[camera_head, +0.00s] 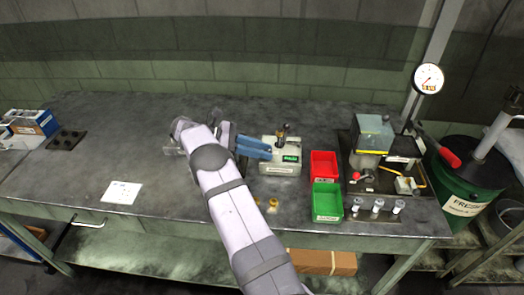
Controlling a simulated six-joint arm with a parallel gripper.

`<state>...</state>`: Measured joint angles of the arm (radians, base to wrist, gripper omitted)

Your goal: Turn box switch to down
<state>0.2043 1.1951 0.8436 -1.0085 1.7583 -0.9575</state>
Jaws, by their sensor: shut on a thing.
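The box switch (282,160) is a pale grey-green box with a green label on its front, standing on the bench near the middle. A dark knob or lever (284,131) sticks up from its top; its exact position is too small to tell. My gripper (267,149), with blue fingers, reaches in from the left and is shut at the upper left side of the box switch. The fingertips overlap the box in this view, and the exact point of contact is hidden.
A red bin (323,165) and a green bin (327,203) stand right of the box switch. A machine with a dial gauge (428,79) and red-tipped lever (450,158) is farther right. Small brass parts (272,206) lie in front. The bench's left is mostly clear around a white paper (122,192).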

